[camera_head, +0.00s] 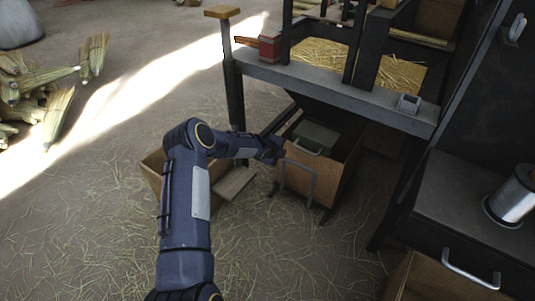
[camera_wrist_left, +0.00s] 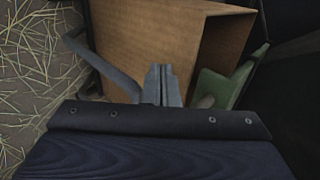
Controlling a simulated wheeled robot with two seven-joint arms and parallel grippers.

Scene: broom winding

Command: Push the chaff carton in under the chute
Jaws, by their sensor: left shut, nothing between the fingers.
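A brown open-topped carton (camera_head: 338,172), seemingly the chaff carton, stands on the floor under the bench, with a green piece (camera_head: 316,137) at its top. A grey hoop-shaped bar (camera_head: 300,172) stands at its near side. A dark sloping panel (camera_head: 318,112) above it may be the chute. My left gripper (camera_head: 278,151) is at the carton's near left upper edge. In the left wrist view the shut, empty fingers (camera_wrist_left: 162,85) point at the carton's wall (camera_wrist_left: 145,40); I cannot tell whether they touch. The green piece (camera_wrist_left: 228,82) is to their right. My right gripper is out of view.
Another carton (camera_head: 154,171) is partly hidden behind my left arm. Bench legs (camera_head: 235,100) stand left and right of the carton. A dark cabinet with a metal spool (camera_head: 514,195) is at right, a box (camera_head: 425,281) below it. Straw litters the open floor in front.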

